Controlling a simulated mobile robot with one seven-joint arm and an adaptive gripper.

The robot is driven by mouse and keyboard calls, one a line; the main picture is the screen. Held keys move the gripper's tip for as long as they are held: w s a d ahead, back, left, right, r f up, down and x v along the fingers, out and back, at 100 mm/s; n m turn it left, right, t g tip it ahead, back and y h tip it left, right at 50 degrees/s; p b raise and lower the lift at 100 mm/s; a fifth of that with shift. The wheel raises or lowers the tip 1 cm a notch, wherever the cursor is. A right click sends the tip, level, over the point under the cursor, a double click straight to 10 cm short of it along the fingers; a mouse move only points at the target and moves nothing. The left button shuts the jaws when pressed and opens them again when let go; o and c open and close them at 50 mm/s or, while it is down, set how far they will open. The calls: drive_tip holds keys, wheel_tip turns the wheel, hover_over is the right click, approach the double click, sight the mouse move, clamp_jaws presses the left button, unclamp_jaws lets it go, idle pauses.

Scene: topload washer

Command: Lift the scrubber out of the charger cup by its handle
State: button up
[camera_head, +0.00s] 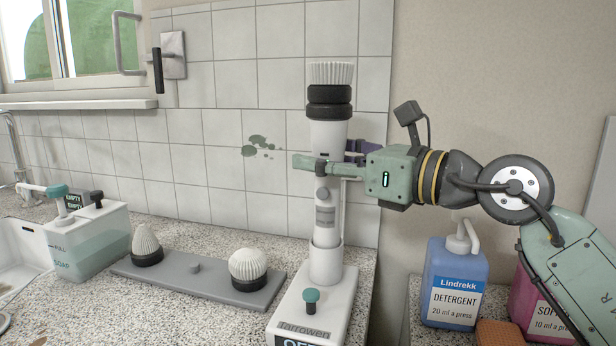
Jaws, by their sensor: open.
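The scrubber (328,132) stands upright with its white bristle head and black collars at the top. Its white handle runs down into the charger cup (325,264) on the white charger base (318,318), which has a teal knob. My gripper (322,164) reaches in from the right at the height of the handle, below the black collars. One finger crosses in front of the handle and hides part of it. The other finger is mostly hidden, so I cannot tell whether either finger touches the handle. The gripper is open.
A grey tray (200,282) left of the charger holds two white brush heads. A soap dispenser (88,240) stands beside the sink at far left. A blue detergent bottle (453,285) and a pink bottle (530,305) stand at right. The tiled wall is behind.

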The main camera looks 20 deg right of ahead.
drive_tip(key=shift+s+d, duration=0.15)
drive_tip(key=shift+s, duration=0.05)
drive_tip(key=shift+c, duration=0.4)
clamp_jaws()
drive_tip(key=shift+r, duration=0.1)
idle(0.3)
